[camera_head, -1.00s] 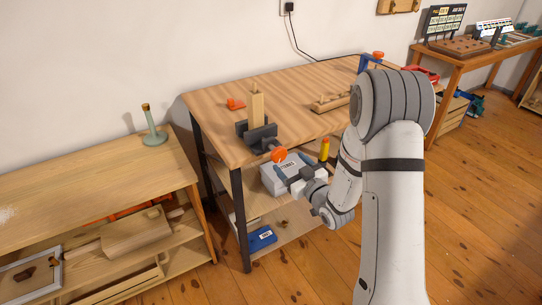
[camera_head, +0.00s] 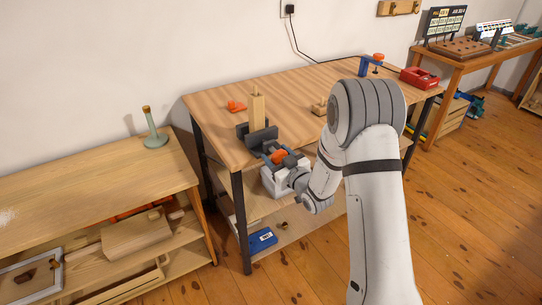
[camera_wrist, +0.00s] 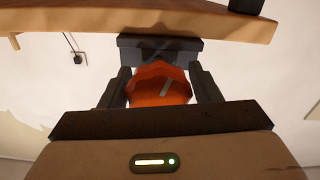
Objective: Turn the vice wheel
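The vice wheel (camera_head: 279,157) is orange and sits at the front of the dark grey vice (camera_head: 262,139) on the wooden workbench's near edge. The vice has an upright wooden block (camera_head: 257,112) in its jaws. My gripper (camera_head: 276,154) is at the wheel, with one finger on each side of it. In the wrist view the orange wheel (camera_wrist: 158,88) fills the space between my spread fingers (camera_wrist: 160,80), with a pale mark on its face. Whether the fingers press on the wheel is hard to tell. The vice body (camera_wrist: 160,48) shows behind it.
The workbench (camera_head: 300,95) carries an orange item (camera_head: 236,106), a red box (camera_head: 419,78) and a blue clamp (camera_head: 370,66). A low shelf unit (camera_head: 90,190) stands left. A blue box (camera_head: 262,239) lies on the bench's lower shelf. Floor at right is open.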

